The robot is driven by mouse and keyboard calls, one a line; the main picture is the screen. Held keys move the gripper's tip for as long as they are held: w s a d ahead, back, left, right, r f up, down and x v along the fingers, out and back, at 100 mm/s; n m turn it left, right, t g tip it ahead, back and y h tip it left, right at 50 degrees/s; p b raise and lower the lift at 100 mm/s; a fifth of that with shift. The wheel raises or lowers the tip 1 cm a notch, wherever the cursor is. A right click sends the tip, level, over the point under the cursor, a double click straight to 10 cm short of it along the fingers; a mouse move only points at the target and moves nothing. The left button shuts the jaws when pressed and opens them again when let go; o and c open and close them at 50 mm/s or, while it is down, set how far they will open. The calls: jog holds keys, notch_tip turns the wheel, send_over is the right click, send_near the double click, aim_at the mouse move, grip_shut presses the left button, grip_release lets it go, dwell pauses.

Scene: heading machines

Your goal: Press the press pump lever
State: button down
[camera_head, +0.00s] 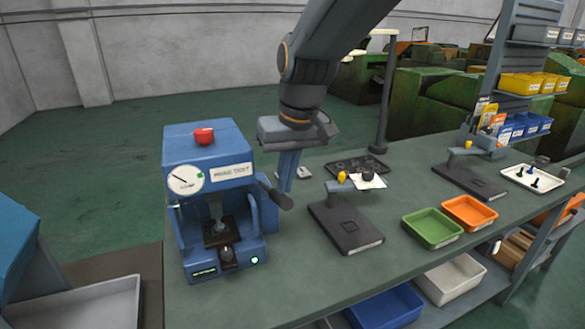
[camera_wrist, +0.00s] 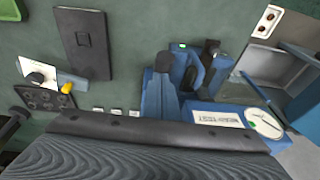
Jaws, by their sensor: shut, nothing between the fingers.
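The blue press (camera_head: 215,190) stands at the near left end of the green bench, with a round gauge and a red knob on top. Its pump lever (camera_head: 274,192) sticks out from the right side and ends in a dark grip. My gripper (camera_head: 286,186) points down with blue fingers shut and empty, right over the outer end of the lever. In the wrist view the fingertips (camera_wrist: 164,80) overlap the lever's dark grip (camera_wrist: 163,61). I cannot tell whether they touch it. The press (camera_wrist: 215,112) also shows in the wrist view, partly hidden.
A dark flat stand (camera_head: 346,229) with a yellow knob lies right of the press. Green (camera_head: 432,243) and orange (camera_head: 470,227) bins sit farther right. A dark tray (camera_head: 357,165) lies at the bench's back. Bench between press and stand is mostly clear.

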jog(key=s+f+b, duration=0.2)
jog(key=s+f, duration=0.1)
jog(key=f, duration=0.5)
jog(key=shift+d, duration=0.45)
jog(key=shift+f, duration=0.1)
jog(key=r+p, duration=0.2)
jog(key=r, duration=0.1)
jog(key=r+p, duration=0.2)
jog(key=shift+w+d+r, duration=0.15)
jog(key=shift+d+r, duration=0.05)
jog(key=shift+d, duration=0.2)
jog(key=s+d+r+b, duration=0.2)
jog(key=s+r, duration=0.3)
jog(key=r, duration=0.2)
jog(key=shift+d+r+b, duration=0.2)
jog(key=shift+r+b, duration=0.1)
jog(key=shift+r, duration=0.05)
jog(key=s+d+f+m, duration=0.2)
jog(key=d+f, duration=0.5)
jog(key=f, duration=0.2)
jog(key=s+d+f+m+h, duration=0.1)
jog(key=d+f+m, duration=0.1)
jog(key=d+f, duration=0.5)
notch_tip(320, 180, down, 3)
jog(key=shift+s+d+f+g+h, duration=0.1)
jog(key=shift+s+d+g+h, duration=0.2)
jog(key=shift+s+g, duration=0.1)
